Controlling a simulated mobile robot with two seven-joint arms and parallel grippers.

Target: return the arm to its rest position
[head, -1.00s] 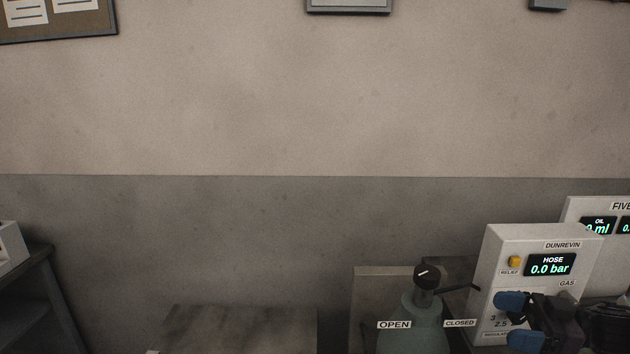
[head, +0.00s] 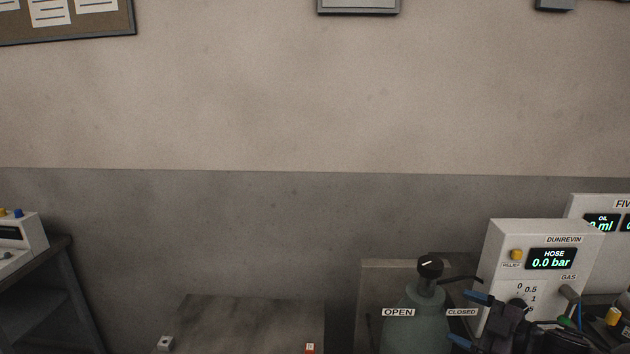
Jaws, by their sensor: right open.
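My right gripper (head: 466,318) is at the lower right, in front of the white Dunrevin panel (head: 515,232). Its two blue-tipped fingers point left and stand apart, with nothing seen between them. In the picture they lie close to the CLOSED label of the green gas cylinder (head: 412,322); I cannot tell whether they touch it. The rest of the right arm runs off the lower right edge. My left gripper is not in view.
The Dunrevin display reads HOSE 0.0 bar. The cylinder has a black knob (head: 430,266) and OPEN and CLOSED labels. Another white panel (head: 590,207) stands behind at right. A dark bench (head: 60,245) is at left. A low brown surface (head: 240,325) lies at bottom centre.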

